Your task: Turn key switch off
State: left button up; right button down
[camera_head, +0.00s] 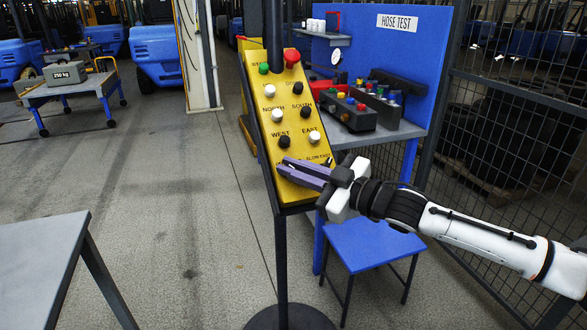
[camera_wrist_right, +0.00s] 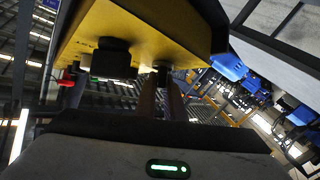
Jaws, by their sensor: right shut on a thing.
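The yellow control panel (camera_head: 265,133) stands tilted on a dark post, with labelled buttons on its face. My right gripper (camera_head: 284,168) comes in from the right, its purple fingers close together at the panel's lower left. It is shut on the key switch, which the fingers hide in the head view. In the right wrist view the fingertips (camera_wrist_right: 161,78) meet the yellow panel (camera_wrist_right: 160,30) at a small dark part. The switch's turned position cannot be made out. My left gripper is not in view.
Just above the fingers sit a black button (camera_head: 284,141) and a white button (camera_head: 314,137). A blue hose test bench (camera_head: 408,130) with a valve box stands behind, a blue stool (camera_head: 368,243) below my right arm. A grey table (camera_head: 40,262) is at front left; floor between is clear.

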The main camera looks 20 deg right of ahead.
jog(key=c, duration=1.8)
grip_release()
jog(key=shift+c, duration=0.2)
jog(key=shift+d, duration=0.1)
jog(key=shift+s+d+f, duration=0.15)
jog(key=shift+s+d, duration=0.1)
jog(key=shift+s, duration=0.1)
jog(key=b+v, duration=0.3)
jog(key=v, duration=0.6)
jog(key=shift+s, duration=0.15)
